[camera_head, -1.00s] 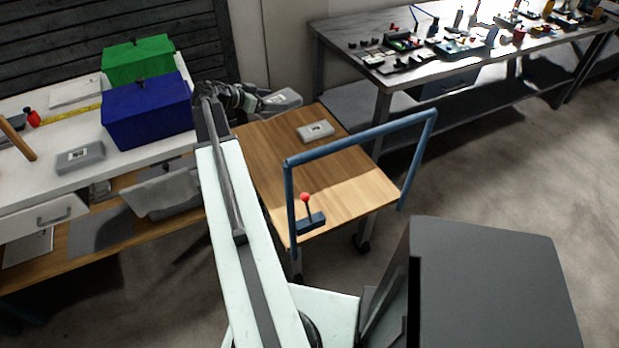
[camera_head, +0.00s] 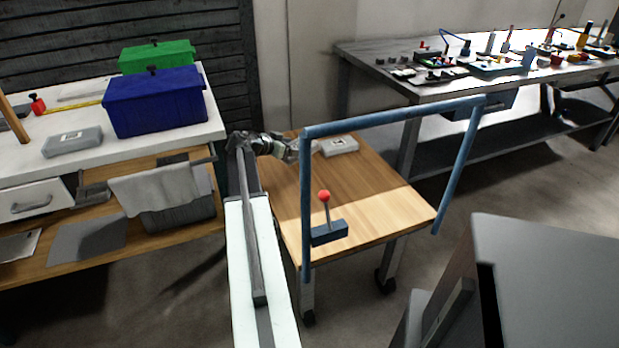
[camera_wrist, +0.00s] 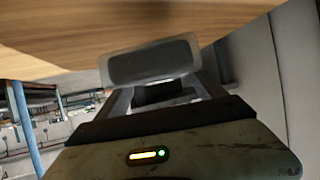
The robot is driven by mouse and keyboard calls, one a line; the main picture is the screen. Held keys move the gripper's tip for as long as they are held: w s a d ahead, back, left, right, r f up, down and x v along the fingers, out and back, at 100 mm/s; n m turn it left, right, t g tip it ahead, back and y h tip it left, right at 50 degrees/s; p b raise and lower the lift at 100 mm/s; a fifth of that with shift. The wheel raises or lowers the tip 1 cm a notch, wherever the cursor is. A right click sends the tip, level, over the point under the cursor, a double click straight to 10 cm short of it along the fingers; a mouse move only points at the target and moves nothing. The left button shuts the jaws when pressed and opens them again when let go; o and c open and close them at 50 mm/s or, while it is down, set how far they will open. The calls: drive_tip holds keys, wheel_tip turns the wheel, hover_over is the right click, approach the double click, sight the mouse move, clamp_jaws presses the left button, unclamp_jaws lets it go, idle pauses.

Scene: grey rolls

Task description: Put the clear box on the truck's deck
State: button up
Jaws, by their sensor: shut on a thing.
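The truck has a wooden deck (camera_head: 375,190) and a blue push handle (camera_head: 400,115). My gripper (camera_head: 291,148) is at the deck's far left corner, partly behind the handle's left post. In the wrist view my gripper (camera_wrist: 165,92) is shut on the clear box (camera_wrist: 152,62), a greyish see-through box with rounded corners.
A red-knobbed lever (camera_head: 324,197) stands at the deck's near edge. The left bench (camera_head: 105,150) holds blue (camera_head: 155,105) and green (camera_head: 157,55) bins and a grey labelled box (camera_head: 72,141). A cluttered metal table (camera_head: 440,92) stands behind right. The deck's middle is clear.

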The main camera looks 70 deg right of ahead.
sight(295, 173)
wheel_tip(295, 173, down, 8)
drive_tip(key=b, duration=0.6)
drive_tip(key=shift+f+b, duration=0.15)
drive_tip(key=shift+b, duration=0.15)
drive_tip(key=shift+r, duration=0.2)
drive_tip(key=shift+f, duration=0.15)
drive_tip(key=o, duration=1.5)
drive_tip(key=shift+r+p, duration=0.3)
drive_tip(key=shift+p, duration=0.05)
drive_tip(key=w+a, duration=0.2)
drive_tip(key=a, duration=0.1)
drive_tip(key=w+a, duration=0.2)
drive_tip(key=a, duration=0.2)
drive_tip(key=w+a, duration=0.2)
drive_tip(key=a, duration=0.2)
drive_tip(key=shift+w+a+r, duration=0.15)
drive_tip(key=shift+a, duration=0.1)
